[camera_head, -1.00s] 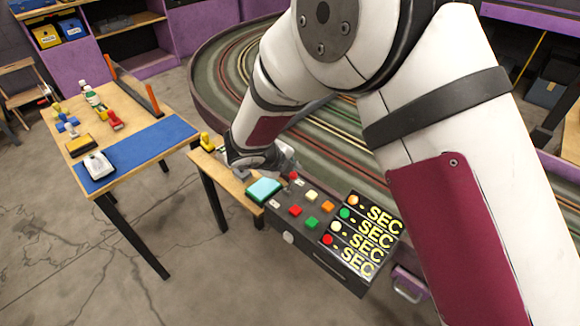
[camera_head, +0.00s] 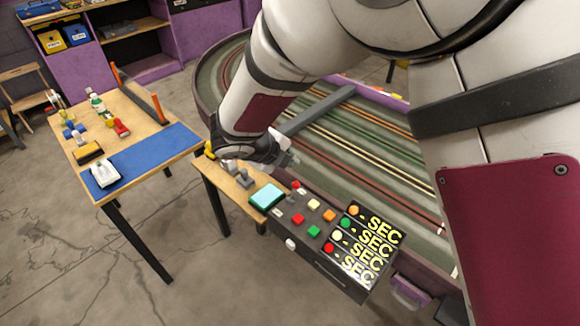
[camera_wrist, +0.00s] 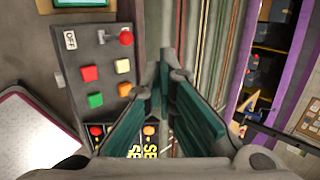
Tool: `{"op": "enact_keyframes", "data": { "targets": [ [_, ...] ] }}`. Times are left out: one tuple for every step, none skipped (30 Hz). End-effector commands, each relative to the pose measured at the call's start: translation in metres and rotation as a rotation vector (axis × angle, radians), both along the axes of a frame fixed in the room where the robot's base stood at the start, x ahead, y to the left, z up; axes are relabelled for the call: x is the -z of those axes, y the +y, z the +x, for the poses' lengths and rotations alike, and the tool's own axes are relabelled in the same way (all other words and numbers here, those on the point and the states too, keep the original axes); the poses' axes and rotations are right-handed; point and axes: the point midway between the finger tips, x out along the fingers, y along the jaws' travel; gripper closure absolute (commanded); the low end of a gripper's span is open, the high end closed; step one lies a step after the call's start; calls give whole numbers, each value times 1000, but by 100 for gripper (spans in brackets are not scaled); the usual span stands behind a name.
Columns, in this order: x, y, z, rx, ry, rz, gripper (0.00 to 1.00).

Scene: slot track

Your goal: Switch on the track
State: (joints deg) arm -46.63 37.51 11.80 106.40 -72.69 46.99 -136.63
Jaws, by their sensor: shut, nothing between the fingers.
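The dark grey control box (camera_head: 312,266) stands at the track's near edge; it also fills the left of the wrist view (camera_wrist: 84,52). A small lever with a red knob (camera_wrist: 126,38) is on its top, by a white label reading OFF (camera_wrist: 71,40). The knob also shows in the head view (camera_head: 295,185), and it sits on the side away from that label. My gripper (camera_head: 288,160) is shut and empty, just beyond the knob in the head view. In the wrist view its teal-padded fingers (camera_wrist: 166,74) are to the right of and below the knob, apart from it.
The striped track (camera_head: 360,160) lies behind. A wooden table (camera_head: 140,112) with small toy parts stands at left.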

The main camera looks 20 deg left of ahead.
Motion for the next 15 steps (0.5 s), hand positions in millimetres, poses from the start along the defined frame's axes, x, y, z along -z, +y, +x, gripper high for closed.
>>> {"op": "enact_keyframes", "data": {
  "targets": [
    [-11, 1, -3, -1, -3, 2, 100],
    [-15, 1, -5, -1, -2, 2, 100],
    [-20, 1, -7, -1, -1, 2, 100],
    [-24, 1, -9, 0, -2, 2, 100],
    [-27, 1, -10, -1, -2, 1, 100],
    [-30, 1, -12, -1, -1, 0, 100],
    [-32, 1, -13, 0, 0, 0, 100],
    [-34, 1, -14, 0, 0, 0, 100],
    [-36, 1, -14, -1, 0, 1, 100],
    [-37, 1, -15, -1, 0, 0, 100],
    [-38, 1, -15, -1, 0, 0, 100],
    [-38, 1, -15, -2, 0, -1, 100],
    [-39, 1, -16, -2, 0, -1, 100],
    [-39, 1, -16, -2, 0, -1, 100],
    [-39, 1, -16, -2, 0, -1, 100]
  ]
}}
